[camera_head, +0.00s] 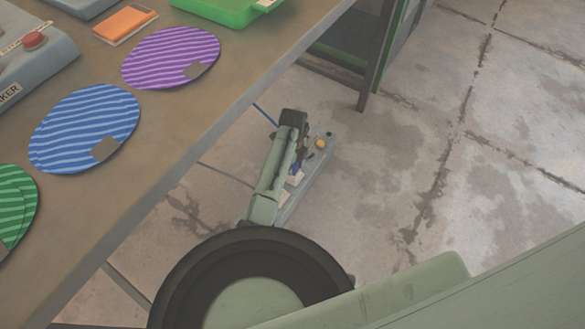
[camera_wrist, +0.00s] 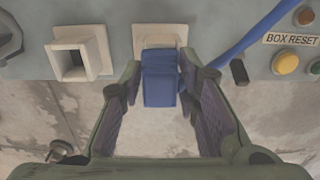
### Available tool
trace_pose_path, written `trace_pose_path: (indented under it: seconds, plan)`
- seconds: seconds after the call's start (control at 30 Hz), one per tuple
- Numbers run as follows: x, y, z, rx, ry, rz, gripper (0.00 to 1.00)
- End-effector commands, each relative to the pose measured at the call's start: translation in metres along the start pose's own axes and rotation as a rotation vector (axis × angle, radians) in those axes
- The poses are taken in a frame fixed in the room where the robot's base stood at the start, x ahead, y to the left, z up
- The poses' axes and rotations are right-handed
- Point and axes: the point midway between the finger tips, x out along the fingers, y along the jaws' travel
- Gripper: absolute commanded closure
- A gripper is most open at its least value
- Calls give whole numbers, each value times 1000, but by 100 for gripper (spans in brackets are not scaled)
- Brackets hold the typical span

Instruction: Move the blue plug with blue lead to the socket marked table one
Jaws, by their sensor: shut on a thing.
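The blue plug (camera_wrist: 161,86) is between the fingers of my gripper (camera_wrist: 160,72) in the wrist view, and my gripper is shut on it. The plug is right in front of a white square socket (camera_wrist: 160,33); I cannot tell whether its tip is inside. The blue lead (camera_wrist: 248,40) runs off to the upper right. An empty white socket (camera_wrist: 97,48) with a dark square opening is to the left. No table-one marking is readable. In the head view my gripper is low beside the table, over the socket box (camera_head: 318,168), with a bit of blue beside it.
Beside the lead are a yellow button (camera_wrist: 285,63), a red button (camera_wrist: 305,16) and a BOX RESET label (camera_wrist: 290,39). The table (camera_head: 165,135) holds striped round mats, a green tray (camera_head: 215,10) and a grey machine (camera_head: 35,55). Bare concrete floor lies to the right.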

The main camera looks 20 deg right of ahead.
Motion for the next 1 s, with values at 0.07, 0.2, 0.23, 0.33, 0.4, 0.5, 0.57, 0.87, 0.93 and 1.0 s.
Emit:
trace_pose_path:
  seconds: [0.07,0.2,0.23,0.33,0.4,0.5,0.57,0.87,0.93,1.0]
  plan:
    - [-1,0,0,0,0,0,98]
    - [-4,0,0,0,0,0,98]
    - [-5,0,0,0,0,0,98]
    - [-10,0,0,0,0,0,98]
    - [-12,0,0,0,0,0,98]
    - [-16,0,0,0,0,0,98]
    - [-18,0,0,0,0,0,98]
    - [-30,0,0,0,0,0,98]
    - [-33,0,0,0,0,0,98]
    - [-35,0,0,0,0,0,98]
